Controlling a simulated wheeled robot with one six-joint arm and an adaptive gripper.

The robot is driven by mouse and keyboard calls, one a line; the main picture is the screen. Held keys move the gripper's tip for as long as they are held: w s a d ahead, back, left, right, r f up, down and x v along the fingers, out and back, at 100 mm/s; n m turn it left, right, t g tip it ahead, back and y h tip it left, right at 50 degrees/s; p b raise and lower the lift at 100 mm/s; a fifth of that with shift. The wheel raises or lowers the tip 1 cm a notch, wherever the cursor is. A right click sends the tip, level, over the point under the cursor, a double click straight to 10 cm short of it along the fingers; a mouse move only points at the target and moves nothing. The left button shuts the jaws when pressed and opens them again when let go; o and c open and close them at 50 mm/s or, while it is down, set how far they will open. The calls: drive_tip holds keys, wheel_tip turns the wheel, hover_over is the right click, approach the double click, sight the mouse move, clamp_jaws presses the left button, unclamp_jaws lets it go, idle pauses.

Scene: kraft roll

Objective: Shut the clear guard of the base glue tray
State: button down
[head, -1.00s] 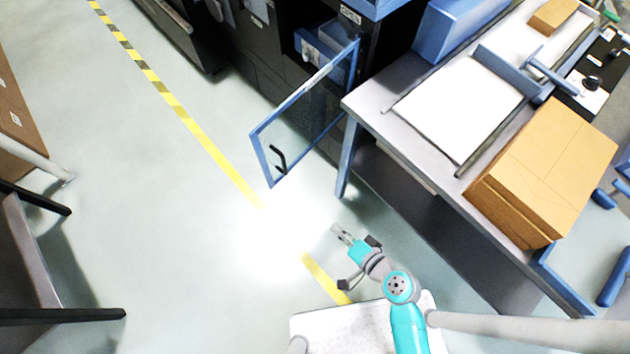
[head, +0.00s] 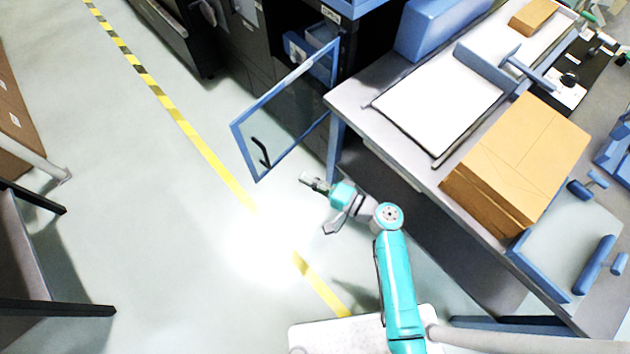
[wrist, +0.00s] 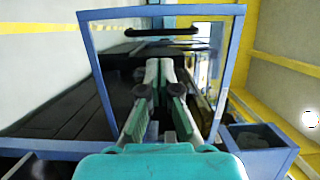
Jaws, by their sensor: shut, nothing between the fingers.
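The clear guard (head: 290,105) is a see-through panel in a blue frame, swung out from the dark machine into the aisle. Its black handle (head: 262,152) sits near the free outer edge. In the wrist view the guard's blue frame (wrist: 160,12) spans the upper picture, with the handle (wrist: 160,31) near its top. My gripper (head: 306,179) is shut and empty, right of the handle and apart from it in the head view. In the wrist view my gripper's fingers (wrist: 160,68) point toward the panel; contact cannot be told. The blue tray (head: 298,47) is partly visible in the machine's opening.
A grey table (head: 350,98) stands right of the guard, its blue leg (head: 334,150) close to the panel and my arm. Kraft-coloured stacks (head: 520,160) lie on it. Open floor with a yellow-black line (head: 200,145) lies to the left.

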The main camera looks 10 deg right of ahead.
sight(268, 160)
drive_tip(key=x, duration=1)
drive_tip(key=shift+s, duration=0.1)
